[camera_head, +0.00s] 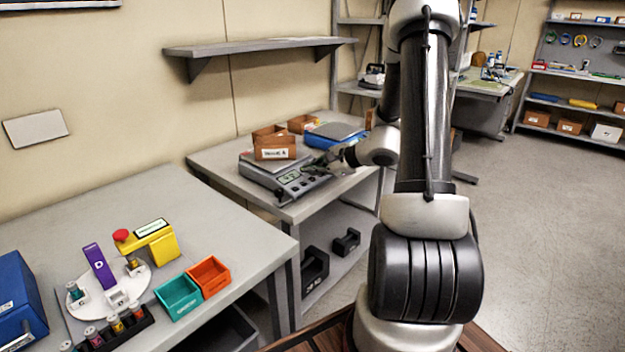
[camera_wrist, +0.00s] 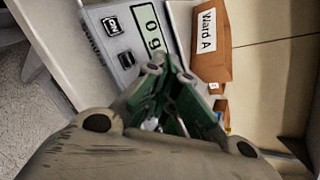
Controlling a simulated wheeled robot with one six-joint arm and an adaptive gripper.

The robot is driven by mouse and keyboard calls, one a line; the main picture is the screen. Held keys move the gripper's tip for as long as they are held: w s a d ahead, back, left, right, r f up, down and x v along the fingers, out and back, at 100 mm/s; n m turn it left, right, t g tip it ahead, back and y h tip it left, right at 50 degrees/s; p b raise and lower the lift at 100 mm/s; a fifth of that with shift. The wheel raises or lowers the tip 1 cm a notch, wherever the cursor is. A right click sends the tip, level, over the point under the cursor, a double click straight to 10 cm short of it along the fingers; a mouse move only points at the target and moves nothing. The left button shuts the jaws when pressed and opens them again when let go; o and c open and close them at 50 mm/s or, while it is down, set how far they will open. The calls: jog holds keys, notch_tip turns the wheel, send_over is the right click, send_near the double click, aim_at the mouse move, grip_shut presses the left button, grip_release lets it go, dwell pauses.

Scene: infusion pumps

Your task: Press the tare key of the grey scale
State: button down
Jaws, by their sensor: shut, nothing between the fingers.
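The grey scale (camera_head: 262,176) sits on the far table, its front panel (camera_head: 298,184) facing the room. The wrist view shows that panel (camera_wrist: 124,75) with a greenish display (camera_wrist: 150,28) showing digits and two dark square keys, one farther from my gripper (camera_wrist: 112,25) and one nearer it (camera_wrist: 126,58). I cannot read which key is tare. My gripper (camera_wrist: 168,66) is shut and empty, its fingertips over or beside the panel's edge close to the display; contact cannot be told. In the head view my gripper (camera_head: 316,168) is at the panel's right end.
A brown box labelled Ward A (camera_head: 274,147) stands on the scale and also shows in the wrist view (camera_wrist: 211,45). A blue scale-like device (camera_head: 335,135) and another brown box (camera_head: 302,123) are behind. A wall shelf (camera_head: 255,47) hangs above.

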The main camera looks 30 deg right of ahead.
jog(key=shift+r, duration=0.15)
jog(key=shift+s+d+r, duration=0.1)
jog(key=shift+s+r, duration=0.1)
jog(key=shift+r, duration=0.6)
jog(key=shift+s+d+r, duration=0.1)
jog(key=shift+s+r, duration=0.15)
jog(key=shift+r, duration=0.5)
jog(key=shift+s+r, duration=0.2)
jog(key=shift+r, duration=0.6)
